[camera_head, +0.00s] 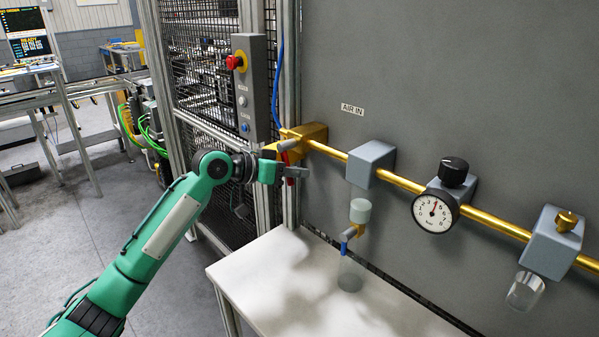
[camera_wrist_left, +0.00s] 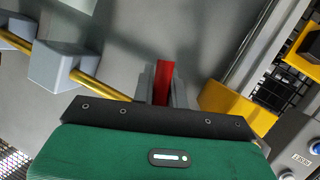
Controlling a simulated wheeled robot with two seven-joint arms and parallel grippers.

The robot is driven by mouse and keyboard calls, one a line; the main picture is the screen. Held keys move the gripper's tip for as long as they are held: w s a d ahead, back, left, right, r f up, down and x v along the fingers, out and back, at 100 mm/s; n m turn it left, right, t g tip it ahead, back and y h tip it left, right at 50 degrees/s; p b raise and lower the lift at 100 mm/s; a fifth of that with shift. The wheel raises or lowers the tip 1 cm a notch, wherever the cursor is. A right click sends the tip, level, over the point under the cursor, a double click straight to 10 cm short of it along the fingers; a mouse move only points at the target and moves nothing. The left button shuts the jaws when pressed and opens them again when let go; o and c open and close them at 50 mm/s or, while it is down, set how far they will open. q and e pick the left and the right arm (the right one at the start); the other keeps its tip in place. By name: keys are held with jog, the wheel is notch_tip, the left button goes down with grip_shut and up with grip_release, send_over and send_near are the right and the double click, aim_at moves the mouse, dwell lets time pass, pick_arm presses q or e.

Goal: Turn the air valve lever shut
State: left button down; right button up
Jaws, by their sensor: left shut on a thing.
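The red valve lever (camera_head: 285,157) hangs below the brass air valve (camera_head: 312,133) at the left end of the brass pipe. My left gripper (camera_head: 289,169) reaches in from the left and is shut on the lever. In the left wrist view the red lever (camera_wrist_left: 164,80) stands between the two grey fingers of my left gripper (camera_wrist_left: 164,92). The yellow brass valve body (camera_wrist_left: 235,103) is to the right there. The gripper hides part of the lever. My right gripper is not in view.
An "AIR IN" label (camera_head: 352,109) is on the grey wall. The pipe carries a grey block (camera_head: 371,163), a pressure gauge (camera_head: 434,212) and another block (camera_head: 552,243). A control box with a red button (camera_head: 233,62) is close to the gripper. A white table (camera_head: 275,269) stands below.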

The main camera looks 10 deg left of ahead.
pick_arm(q)
jog(key=shift+w+a+f+m+y+p, duration=0.1)
jog(key=shift+w+a+m+y+p, duration=0.15)
jog(key=shift+a+m+y, duration=0.3)
jog(key=shift+w+a+f+m+y+p, duration=0.1)
jog(key=shift+w+a+m+y, duration=0.2)
jog(key=shift+m, duration=0.35)
jog(key=shift+t, duration=0.3)
jog(key=c, duration=1.4)
grip_release()
